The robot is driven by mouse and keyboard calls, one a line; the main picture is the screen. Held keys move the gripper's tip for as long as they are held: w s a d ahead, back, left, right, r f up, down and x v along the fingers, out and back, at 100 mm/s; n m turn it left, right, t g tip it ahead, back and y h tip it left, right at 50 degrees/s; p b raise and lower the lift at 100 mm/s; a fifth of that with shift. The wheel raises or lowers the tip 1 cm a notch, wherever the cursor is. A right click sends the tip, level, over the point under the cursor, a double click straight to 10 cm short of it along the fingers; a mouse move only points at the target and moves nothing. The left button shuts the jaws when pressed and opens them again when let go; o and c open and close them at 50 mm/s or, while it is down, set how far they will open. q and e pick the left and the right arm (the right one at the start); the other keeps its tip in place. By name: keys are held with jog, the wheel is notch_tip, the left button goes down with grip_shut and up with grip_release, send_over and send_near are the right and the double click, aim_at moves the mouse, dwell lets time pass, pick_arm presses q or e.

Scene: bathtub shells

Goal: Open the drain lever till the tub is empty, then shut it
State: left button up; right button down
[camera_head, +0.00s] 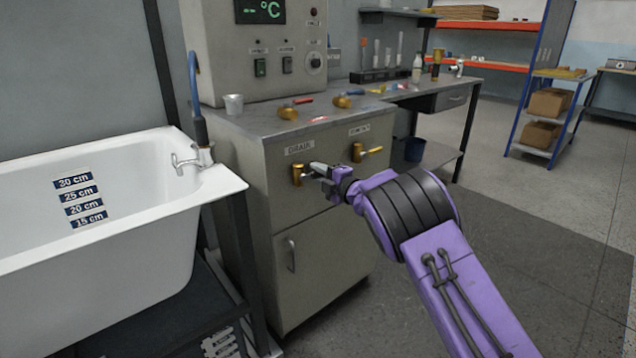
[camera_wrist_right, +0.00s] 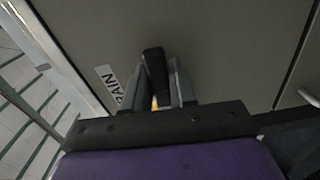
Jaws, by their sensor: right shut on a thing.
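The drain lever (camera_head: 298,175) is a brass valve on the grey cabinet front, under the label DRAIN (camera_head: 300,147). My right gripper (camera_head: 318,170) is at this lever and shut on its handle. In the right wrist view the gripper (camera_wrist_right: 160,88) closes around a dark handle, with a bit of brass between the fingers and the label (camera_wrist_right: 108,82) beside it. The white bathtub (camera_head: 225,183) stands at the left with depth marks (camera_head: 80,198) from 15 to 30 cm on its inner wall. No water surface is clear in the visible part. My left gripper is not in view.
A second brass valve (camera_head: 358,152) with its own label sits just right of the drain lever. A tap (camera_head: 188,162) is on the tub's rim. The floor at the right is open.

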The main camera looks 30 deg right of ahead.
jog(key=shift+r+n, duration=0.15)
jog(key=shift+n, duration=0.25)
jog(key=shift+r, duration=0.1)
jog(key=c, duration=1)
grip_release()
jog(key=v, duration=1)
jog(key=shift+s, duration=0.3)
